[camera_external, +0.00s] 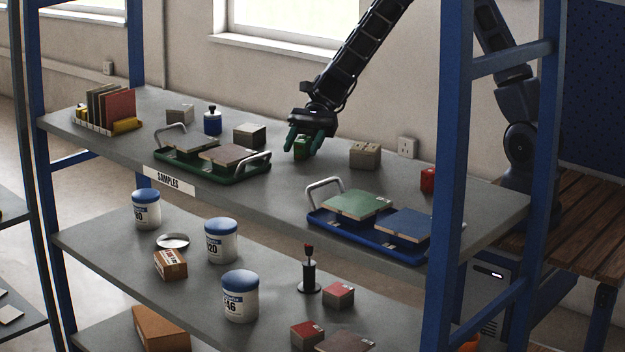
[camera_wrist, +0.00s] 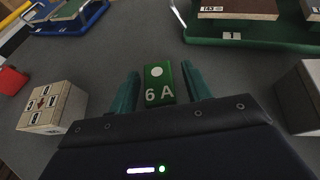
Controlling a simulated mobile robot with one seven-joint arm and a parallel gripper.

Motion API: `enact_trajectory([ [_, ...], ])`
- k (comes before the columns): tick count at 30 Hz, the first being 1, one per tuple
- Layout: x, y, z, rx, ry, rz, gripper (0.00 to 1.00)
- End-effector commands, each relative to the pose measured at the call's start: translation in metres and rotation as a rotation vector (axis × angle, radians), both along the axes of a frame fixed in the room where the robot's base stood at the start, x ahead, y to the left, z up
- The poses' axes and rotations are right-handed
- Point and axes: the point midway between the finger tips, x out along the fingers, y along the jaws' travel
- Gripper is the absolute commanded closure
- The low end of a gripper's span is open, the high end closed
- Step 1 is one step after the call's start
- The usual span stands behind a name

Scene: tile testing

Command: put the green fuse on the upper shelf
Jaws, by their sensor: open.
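The green fuse (camera_wrist: 159,84), marked "6 A", stands on the upper shelf (camera_external: 290,187) in the wrist view. My gripper (camera_wrist: 162,90) is open, with one teal finger on each side of the fuse. In the external view the fuse (camera_external: 301,147) is partly hidden between the fingers of my gripper (camera_external: 303,142), low over the upper shelf.
A green tray (camera_external: 190,170) with tiles lies left of my gripper, and a blue tray (camera_external: 330,222) with tiles lies front right. Stone-like blocks (camera_external: 249,134) (camera_external: 365,155) stand on both sides. A red block (camera_external: 428,180) is farther right. Jars (camera_external: 220,240) stand on the lower shelf.

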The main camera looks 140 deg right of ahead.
Motion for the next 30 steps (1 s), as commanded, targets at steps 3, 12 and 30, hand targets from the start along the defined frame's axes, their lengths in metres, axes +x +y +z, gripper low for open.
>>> enact_trajectory([
  [3,-0.003,-0.002,0.004,-0.002,0.000,-0.001,0.51],
  [12,-0.047,-0.020,0.023,-0.003,0.002,-0.002,0.51],
  [30,-0.102,-0.042,0.048,0.000,0.001,0.000,0.51],
])
